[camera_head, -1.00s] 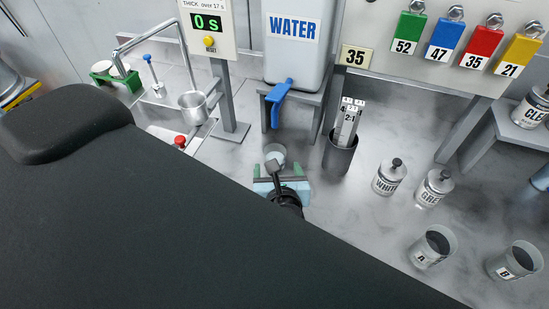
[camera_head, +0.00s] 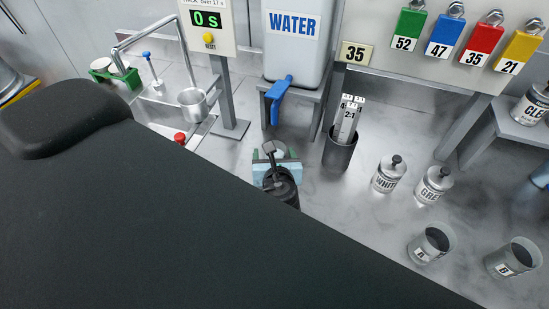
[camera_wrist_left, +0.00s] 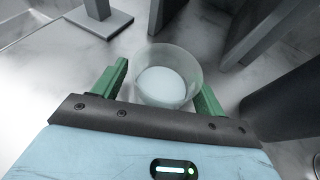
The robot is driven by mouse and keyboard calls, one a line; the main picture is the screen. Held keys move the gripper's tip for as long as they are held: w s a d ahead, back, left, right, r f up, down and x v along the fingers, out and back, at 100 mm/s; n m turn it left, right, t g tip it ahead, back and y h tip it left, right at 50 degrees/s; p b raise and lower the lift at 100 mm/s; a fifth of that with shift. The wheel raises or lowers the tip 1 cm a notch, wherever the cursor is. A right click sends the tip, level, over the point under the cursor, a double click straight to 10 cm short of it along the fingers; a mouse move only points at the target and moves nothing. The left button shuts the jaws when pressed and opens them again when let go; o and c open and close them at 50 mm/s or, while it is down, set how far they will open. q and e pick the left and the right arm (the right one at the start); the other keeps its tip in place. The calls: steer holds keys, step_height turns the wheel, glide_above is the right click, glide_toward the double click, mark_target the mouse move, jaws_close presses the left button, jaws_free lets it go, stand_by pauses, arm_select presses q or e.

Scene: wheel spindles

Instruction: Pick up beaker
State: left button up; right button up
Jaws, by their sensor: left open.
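A clear, frosted beaker (camera_wrist_left: 167,78) stands upright in the left wrist view, with a pale round bottom inside. My left gripper (camera_wrist_left: 160,92) is open, with its green fingers on either side of the beaker's near part. I cannot tell whether either finger touches it. In the head view my left gripper (camera_head: 272,157) is at the bench, below the water tank's blue tap, and its wrist hides the beaker. My right gripper is not in view.
The water tank (camera_head: 296,50) with its blue tap (camera_head: 279,95) is behind the gripper. A dark holder (camera_head: 340,152) with marked strips stands to the right. Beakers A (camera_head: 432,243) and B (camera_head: 513,258) and two labelled jars are farther right. A metal cup (camera_head: 193,103) is left.

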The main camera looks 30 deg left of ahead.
arm_select(q)
steer(key=c, duration=1.2)
steer(key=shift+r, duration=0.45)
steer(key=r, duration=0.2)
steer(key=shift+s+r, duration=0.25)
steer(key=shift+r, duration=0.15)
steer(key=s, duration=0.5)
steer(key=s+r, duration=0.1)
steer(key=s, duration=0.9)
steer(key=shift+s+a+r, duration=0.15)
steer(key=shift+s, duration=0.1)
